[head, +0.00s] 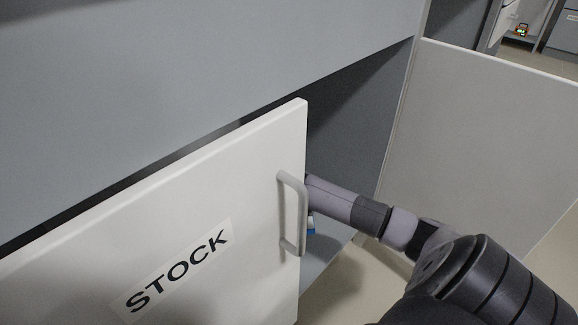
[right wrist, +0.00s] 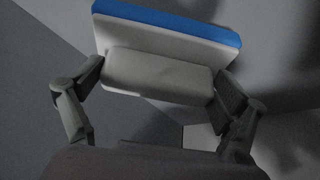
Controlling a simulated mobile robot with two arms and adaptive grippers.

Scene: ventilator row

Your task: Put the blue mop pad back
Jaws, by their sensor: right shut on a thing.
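The blue mop pad (right wrist: 170,20) is in the right wrist view, a pale grey block with a blue layer along its far edge. My right gripper (right wrist: 158,78) is shut on the block's narrower pale near part, one finger on each side. In the head view my right arm reaches behind the white STOCK door (head: 255,190) into the grey cabinet (head: 345,125), and the door hides the gripper. A small bit of blue and white (head: 311,227) shows just past the door handle. My left gripper is in neither view.
The STOCK door stands open, with a grey handle (head: 292,213) near its free edge, close to my right arm. Another pale door or panel (head: 485,130) stands open at the right. Pale floor (head: 360,285) shows between them.

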